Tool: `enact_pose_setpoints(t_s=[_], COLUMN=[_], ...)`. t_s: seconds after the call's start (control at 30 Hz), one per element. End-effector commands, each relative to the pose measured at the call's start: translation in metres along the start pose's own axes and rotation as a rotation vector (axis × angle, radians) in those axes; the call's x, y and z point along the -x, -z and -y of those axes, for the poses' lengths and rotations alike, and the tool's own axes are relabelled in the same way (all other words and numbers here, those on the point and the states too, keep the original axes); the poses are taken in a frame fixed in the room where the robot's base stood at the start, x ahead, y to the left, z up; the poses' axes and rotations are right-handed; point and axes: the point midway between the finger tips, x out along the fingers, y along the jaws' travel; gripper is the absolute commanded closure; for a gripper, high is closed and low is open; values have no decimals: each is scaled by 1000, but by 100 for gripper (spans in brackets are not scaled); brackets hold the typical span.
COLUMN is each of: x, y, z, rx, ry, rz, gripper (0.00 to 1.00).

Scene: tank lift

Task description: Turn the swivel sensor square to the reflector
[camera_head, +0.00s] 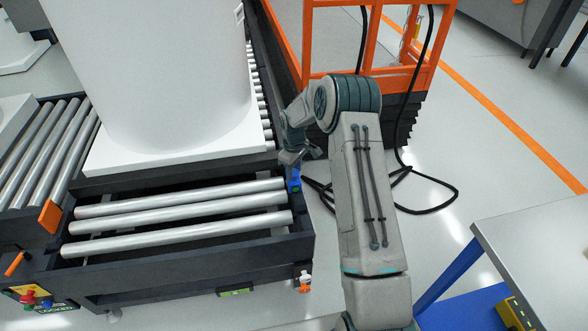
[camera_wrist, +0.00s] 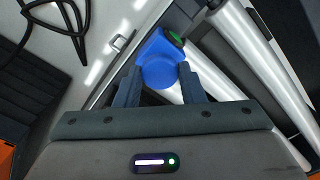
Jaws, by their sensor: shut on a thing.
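The swivel sensor (camera_head: 293,183) is a small blue block on the right side frame of the roller conveyor. In the wrist view the blue sensor (camera_wrist: 160,66) has a rounded near end and a green lens-like spot on its upper right. My gripper (camera_wrist: 159,76) has its two fingers on either side of the rounded end and is shut on it. In the head view my gripper (camera_head: 292,164) reaches down to the sensor from above, partly hiding it. I cannot pick out the reflector with certainty in either view.
A large white tank (camera_head: 150,70) on a white base stands on the conveyor behind bare rollers (camera_head: 180,208). An orange lift frame (camera_head: 385,75) and black cables (camera_head: 440,208) are to the right. A grey-topped table (camera_head: 545,250) stands at the lower right. A small orange-and-white device (camera_head: 304,283) sits at the conveyor's front corner.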

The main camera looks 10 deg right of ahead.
Motion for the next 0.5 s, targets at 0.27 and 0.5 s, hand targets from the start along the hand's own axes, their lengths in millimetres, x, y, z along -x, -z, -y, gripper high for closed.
enact_pose_setpoints(t_s=[0.27, 0.5], x=[0, 0], y=[0, 0], z=[0, 0], rx=[-2, -3], ry=[-1, 0], rz=[0, 0], gripper=[43, 43])
